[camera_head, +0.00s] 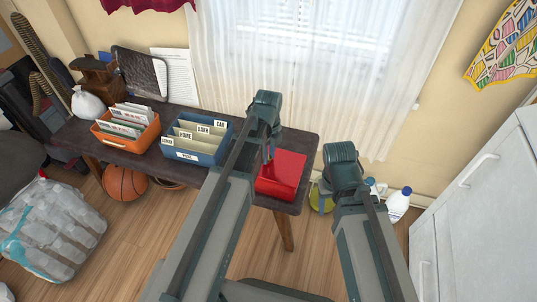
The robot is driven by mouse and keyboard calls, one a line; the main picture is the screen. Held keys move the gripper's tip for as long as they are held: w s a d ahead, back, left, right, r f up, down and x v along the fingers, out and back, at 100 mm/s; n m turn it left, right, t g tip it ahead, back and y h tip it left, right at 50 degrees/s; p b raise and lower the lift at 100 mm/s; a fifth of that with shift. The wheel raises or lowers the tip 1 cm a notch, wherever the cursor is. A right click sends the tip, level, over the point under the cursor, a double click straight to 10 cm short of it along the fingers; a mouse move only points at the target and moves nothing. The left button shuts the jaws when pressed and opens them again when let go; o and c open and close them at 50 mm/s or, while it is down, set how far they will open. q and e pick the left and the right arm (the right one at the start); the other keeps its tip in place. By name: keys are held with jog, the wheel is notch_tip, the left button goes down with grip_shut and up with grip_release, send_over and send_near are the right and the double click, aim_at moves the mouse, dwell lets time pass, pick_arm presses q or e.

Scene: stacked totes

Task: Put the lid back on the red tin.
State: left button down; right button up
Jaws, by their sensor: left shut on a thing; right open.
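The red tin (277,188) stands at the right end of the dark table. A flat red surface, which looks like its lid (287,166), shows over it; I cannot tell whether the lid is seated or held just above. My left gripper (268,154) reaches down at the left back edge of this red surface and is shut, seemingly on the lid; the contact is small and partly hidden by my arm. My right gripper (326,190) is open, to the right of the tin and beyond the table's edge, partly hidden by its own wrist.
On the table (80,133), left of the tin, stand a blue card box (195,157) with labelled dividers and an orange box (124,139) of envelopes. A basketball (124,182) and bottled water (48,228) are on the floor. White bottles (397,206) stand near a white cabinet (480,205).

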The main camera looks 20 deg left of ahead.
dwell(0.8)
pick_arm(q)
jog(key=c, duration=0.6)
grip_release()
jog(key=shift+o, duration=0.2)
jog(key=o, duration=0.4)
jog(key=shift+o, duration=0.2)
jog(key=shift+r+p, duration=3.5)
jog(key=shift+p, duration=0.05)
